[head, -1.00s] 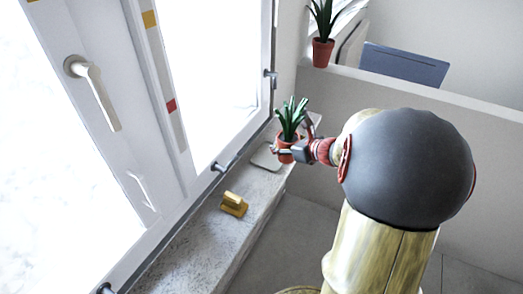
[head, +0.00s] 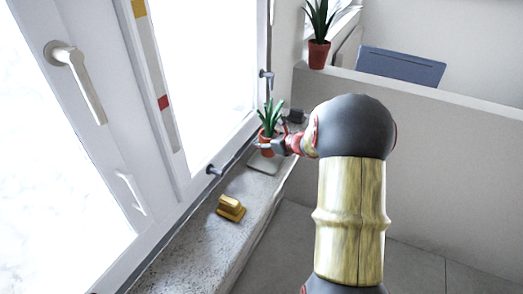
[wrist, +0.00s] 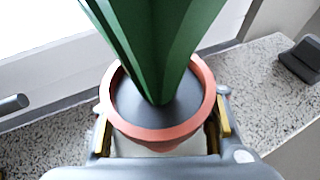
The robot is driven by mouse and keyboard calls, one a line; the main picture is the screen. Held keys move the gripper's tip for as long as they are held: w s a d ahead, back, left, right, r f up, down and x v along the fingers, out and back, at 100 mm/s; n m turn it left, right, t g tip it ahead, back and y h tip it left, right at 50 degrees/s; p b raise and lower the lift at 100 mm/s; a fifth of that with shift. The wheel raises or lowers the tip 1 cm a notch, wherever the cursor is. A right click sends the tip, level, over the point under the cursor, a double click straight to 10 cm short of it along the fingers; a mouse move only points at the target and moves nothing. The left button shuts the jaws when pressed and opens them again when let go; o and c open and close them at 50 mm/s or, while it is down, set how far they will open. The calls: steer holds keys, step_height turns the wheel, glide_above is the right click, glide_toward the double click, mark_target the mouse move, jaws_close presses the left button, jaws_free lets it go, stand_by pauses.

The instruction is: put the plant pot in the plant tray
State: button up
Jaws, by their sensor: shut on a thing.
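The plant pot is a terracotta pot (head: 267,147) with spiky green leaves, upright over the far part of the stone window sill. My gripper (head: 270,145) is shut on it, with one finger on each side in the wrist view (wrist: 160,128). The plant tray appears to be the pale flat plate (head: 263,164) on the sill, just below and in front of the pot. In the wrist view the pot's rim (wrist: 208,88) and dark soil show. The pot hides part of the tray, and I cannot tell whether its base touches it.
A yellow block-like object (head: 231,208) lies nearer on the sill. A small dark object (head: 296,116) stands at the sill's far end. Window handles (head: 75,80) project on the left. A second potted plant (head: 318,54) stands on the low wall (head: 440,125) at the right.

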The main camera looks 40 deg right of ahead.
steer(key=shift+w+f, duration=0.25)
steer(key=shift+f, duration=0.05)
steer(key=shift+w+d+f+b, duration=0.15)
steer(key=shift+f+b, duration=0.8)
steer(key=shift+f, duration=0.65)
steer(key=shift+f, duration=0.1)
steer(key=shift+f, duration=0.15)
steer(key=o, duration=1.5)
